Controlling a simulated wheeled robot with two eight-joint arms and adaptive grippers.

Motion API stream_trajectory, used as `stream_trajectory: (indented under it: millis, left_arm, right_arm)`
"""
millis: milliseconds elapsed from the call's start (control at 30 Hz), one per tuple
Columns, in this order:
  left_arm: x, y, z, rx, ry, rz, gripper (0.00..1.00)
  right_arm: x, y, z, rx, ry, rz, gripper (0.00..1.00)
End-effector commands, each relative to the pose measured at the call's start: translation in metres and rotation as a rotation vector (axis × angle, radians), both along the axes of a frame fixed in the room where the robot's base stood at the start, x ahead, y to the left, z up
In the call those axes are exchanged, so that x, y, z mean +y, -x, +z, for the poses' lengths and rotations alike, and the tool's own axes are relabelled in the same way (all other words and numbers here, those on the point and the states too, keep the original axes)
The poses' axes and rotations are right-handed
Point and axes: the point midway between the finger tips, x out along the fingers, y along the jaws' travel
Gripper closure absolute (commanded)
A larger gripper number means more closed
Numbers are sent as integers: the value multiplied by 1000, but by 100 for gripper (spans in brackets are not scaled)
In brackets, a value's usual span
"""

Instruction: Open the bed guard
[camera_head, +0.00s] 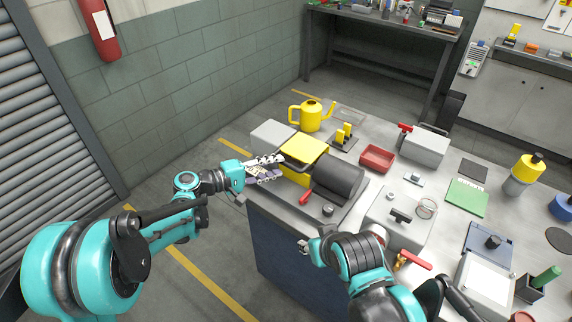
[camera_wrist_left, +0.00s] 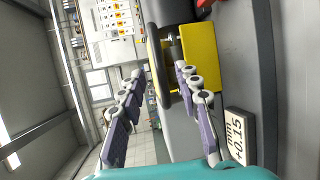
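The yellow guard (camera_head: 305,147) sits on the grey machine at the near left of the bench, with a dark bar handle (camera_head: 294,164) along its front. In the left wrist view the yellow guard (camera_wrist_left: 200,55) stands upright and the dark handle (camera_wrist_left: 154,62) runs beside it. My left gripper (camera_head: 280,166) is at the handle with its fingers spread. In the left wrist view the open fingers (camera_wrist_left: 158,80) have the handle's end between their tips; I cannot tell whether they touch it. My right arm is low in the middle, and its fingers are mostly hidden.
A red tray (camera_head: 377,158) lies farther right. The floor left of the bench is clear.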

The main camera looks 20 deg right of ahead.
Motion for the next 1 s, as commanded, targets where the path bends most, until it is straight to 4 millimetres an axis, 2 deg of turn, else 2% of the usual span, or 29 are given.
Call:
stream_trajectory:
  millis: [100,233,400,600,633,733,767,1000]
  left_arm:
    - [-20,-5,-6,-1,-1,-2,67]
    - [-35,-9,-9,-1,-2,-1,67]
    - [-43,-12,-9,-2,-3,1,67]
    - [-43,-12,-9,-2,-3,1,67]
    - [-43,-12,-9,-2,-3,1,69]
    - [-43,-12,-9,-2,-3,1,96]
    - [-43,-12,-9,-2,-3,1,100]
    - [-43,-12,-8,0,-4,1,100]
  right_arm:
    - [0,0,-7,0,0,0,60]
    - [0,0,-11,0,0,0,60]
    - [0,0,-12,0,0,0,60]
    - [0,0,-12,0,0,0,60]
    - [0,0,-12,0,0,0,60]
    - [0,0,-12,0,0,0,60]
    - [0,0,-12,0,0,0,60]
    - [0,0,-11,0,0,0,60]
